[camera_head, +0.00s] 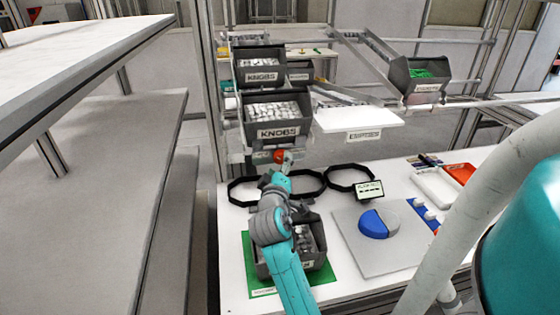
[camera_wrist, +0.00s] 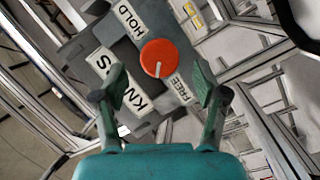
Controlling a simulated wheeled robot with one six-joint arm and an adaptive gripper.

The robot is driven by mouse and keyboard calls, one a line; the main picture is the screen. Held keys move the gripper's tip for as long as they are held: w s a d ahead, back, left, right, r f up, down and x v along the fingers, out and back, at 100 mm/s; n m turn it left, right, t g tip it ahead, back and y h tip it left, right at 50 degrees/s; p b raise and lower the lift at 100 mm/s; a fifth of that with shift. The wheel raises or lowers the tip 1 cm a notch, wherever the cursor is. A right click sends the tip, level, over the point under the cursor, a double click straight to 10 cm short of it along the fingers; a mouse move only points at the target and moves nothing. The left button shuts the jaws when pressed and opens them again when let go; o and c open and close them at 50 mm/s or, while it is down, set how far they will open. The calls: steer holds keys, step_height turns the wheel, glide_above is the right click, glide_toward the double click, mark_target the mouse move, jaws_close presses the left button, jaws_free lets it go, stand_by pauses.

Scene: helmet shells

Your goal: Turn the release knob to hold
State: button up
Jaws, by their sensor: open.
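The release knob (camera_wrist: 159,58) is round and orange-red with a short white pointer line. It sits on a dark plate between a white HOLD label (camera_wrist: 130,19) and a white FREE label (camera_wrist: 181,89). The pointer line lies toward the bottom of the wrist picture, on the FREE side. My gripper (camera_wrist: 161,84) is open, with one green-padded finger on each side below the knob, apart from it. In the head view the knob (camera_head: 280,155) shows small at the gripper's tip (camera_head: 284,163), under the lower KNOBS bin; the exact gap is hard to see.
A dark KNOBS bin (camera_head: 275,118) hangs just above the knob, with its label (camera_wrist: 120,84) close in the wrist view. Below my arm is a grey bin (camera_head: 318,243) on a green mat (camera_head: 258,281).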

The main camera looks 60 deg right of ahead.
mark_target(281, 160)
steer(key=shift+x, duration=1.6)
steer(key=c, duration=1.1)
steer(key=shift+c, duration=0.2)
